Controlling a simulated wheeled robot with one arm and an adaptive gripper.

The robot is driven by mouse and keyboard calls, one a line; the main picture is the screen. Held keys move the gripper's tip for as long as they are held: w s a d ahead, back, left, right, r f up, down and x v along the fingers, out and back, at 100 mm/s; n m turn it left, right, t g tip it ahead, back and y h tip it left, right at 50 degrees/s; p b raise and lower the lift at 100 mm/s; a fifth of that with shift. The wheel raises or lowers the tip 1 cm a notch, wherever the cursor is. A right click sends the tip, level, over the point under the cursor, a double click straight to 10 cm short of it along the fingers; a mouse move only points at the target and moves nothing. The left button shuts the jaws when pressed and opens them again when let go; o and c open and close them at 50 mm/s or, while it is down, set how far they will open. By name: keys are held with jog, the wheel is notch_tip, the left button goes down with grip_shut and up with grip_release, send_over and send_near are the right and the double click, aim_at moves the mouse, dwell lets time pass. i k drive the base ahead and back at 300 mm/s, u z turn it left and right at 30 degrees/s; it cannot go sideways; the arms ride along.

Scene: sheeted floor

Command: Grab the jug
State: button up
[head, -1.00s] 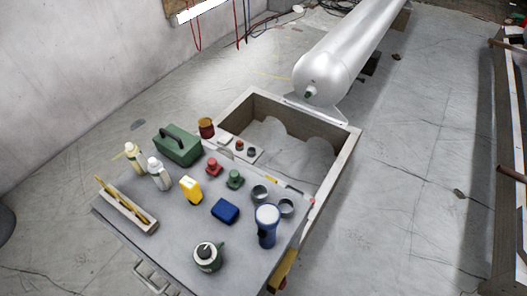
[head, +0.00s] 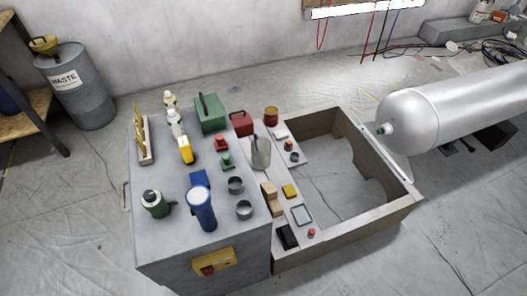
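A pale grey, jug-like vessel (head: 261,154) stands upright just right of the grey cabinet top, beside the wooden frame, with a dark upright strip at its rim. A dark green and grey can with a side handle or spout (head: 156,204) stands at the cabinet top's front left. I cannot tell for sure which of the two is the jug. My gripper is not in view.
The cabinet top (head: 182,235) is crowded: a blue flashlight (head: 201,209), metal cups (head: 236,185), a green box (head: 211,113), bottles (head: 176,124). A silver tank (head: 455,110) lies right. A waste drum (head: 76,88) stands left. The front-left floor is clear.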

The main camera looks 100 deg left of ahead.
aim_at(261, 147)
jog(key=u, duration=1.05)
jog(key=i, duration=3)
jog(key=u, duration=4.8)
jog(key=i, duration=1.05)
